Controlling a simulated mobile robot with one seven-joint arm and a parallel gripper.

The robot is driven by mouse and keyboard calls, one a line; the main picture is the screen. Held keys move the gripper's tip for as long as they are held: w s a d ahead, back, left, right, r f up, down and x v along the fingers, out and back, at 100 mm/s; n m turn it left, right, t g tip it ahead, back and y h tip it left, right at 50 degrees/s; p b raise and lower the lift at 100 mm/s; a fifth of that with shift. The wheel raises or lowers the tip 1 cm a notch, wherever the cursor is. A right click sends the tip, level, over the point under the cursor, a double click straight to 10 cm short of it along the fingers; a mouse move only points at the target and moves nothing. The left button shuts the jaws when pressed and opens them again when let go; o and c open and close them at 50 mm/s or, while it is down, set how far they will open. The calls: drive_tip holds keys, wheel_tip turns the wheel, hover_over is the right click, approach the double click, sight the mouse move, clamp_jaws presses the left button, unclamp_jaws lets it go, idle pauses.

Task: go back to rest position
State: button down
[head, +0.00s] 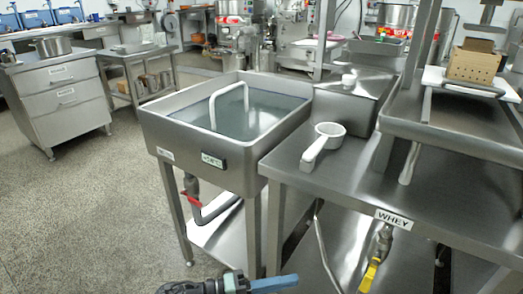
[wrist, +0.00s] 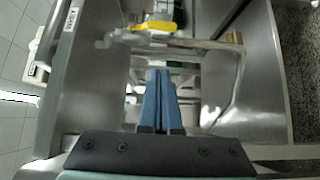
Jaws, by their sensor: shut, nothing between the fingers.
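My gripper (head: 272,284) shows at the bottom edge of the head view, low in front of the steel sink and table. Its blue fingers point to the right and hold nothing. In the wrist view the two blue fingers (wrist: 159,100) lie together, shut and empty. Beyond them are the frame under the table and a yellow valve handle (wrist: 153,26), apart from the fingertips. In the head view the same kind of yellow handle (head: 369,275) hangs below the WHEY label (head: 393,219), right of my gripper.
A steel sink (head: 215,170) with liquid and a red-handled valve (head: 191,199) stands ahead. A white ladle (head: 323,143) lies on the steel table (head: 300,185) to the right. Table legs and pipes are close to my gripper. The speckled floor (head: 85,215) at left is clear.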

drive_tip(key=w+a+m+t+y, duration=0.25)
drive_tip(key=w+y, duration=0.35)
drive_tip(key=y, duration=0.3)
drive_tip(key=w+a+r+t+y, duration=0.1)
drive_tip(key=a+r+t+y, duration=0.2)
drive_tip(key=r+t+y, duration=0.75)
drive_tip(key=s+r+t+h+p, duration=0.1)
drive_tip(key=s+r+t+p, duration=0.4)
drive_tip(key=r, duration=1.4)
drive_tip(key=s+a+r+t+p, duration=0.1)
drive_tip(key=s+r+t+p, duration=0.2)
drive_tip(key=s+r, duration=1)
drive_tip(key=s+r+t+h+p, duration=0.1)
drive_tip(key=r+t+p, duration=0.3)
drive_tip(key=r, duration=2)
wheel_tip(320, 180, up, 35)
drive_tip(key=p, duration=3.4)
drive_tip(key=shift+w+a+n+p, duration=0.2)
drive_tip(key=shift+w+n+p, duration=0.15)
drive_tip(key=shift+p, duration=0.05)
